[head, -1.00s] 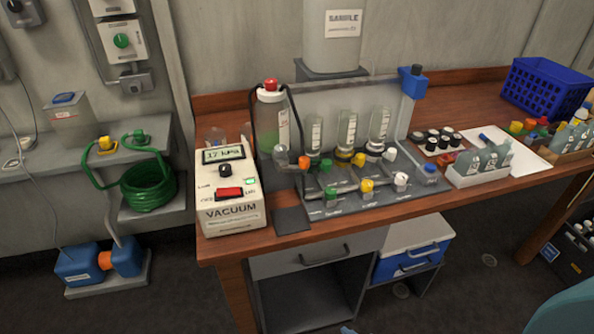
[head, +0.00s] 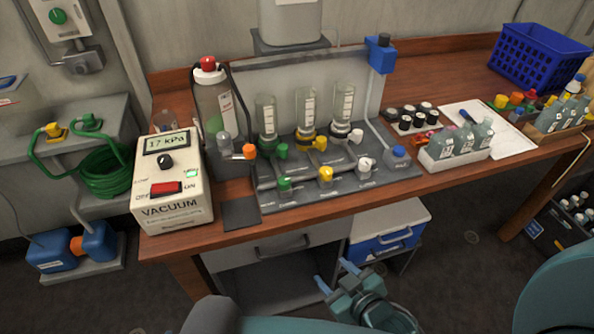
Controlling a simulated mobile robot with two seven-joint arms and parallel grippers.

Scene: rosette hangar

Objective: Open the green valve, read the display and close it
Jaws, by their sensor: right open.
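The manifold (head: 400,174) on the bench has a front row of valves with green, yellow and white handles. A green valve handle (head: 284,184) is at its front left, and another green handle (head: 281,150) is behind it near the left cylinder. The display (head: 166,142) on the vacuum box reads 17 kPa. My right gripper (head: 334,276) is open and empty, low in front of the bench's drawers, below and apart from the valves. My left gripper is not in view.
A red-capped bottle (head: 216,105) stands between the vacuum box (head: 175,209) and the manifold. A white rack of bottles (head: 455,160) is to the right. A blue crate (head: 540,58) stands at the back right. A dark pad (head: 241,213) lies at the front edge.

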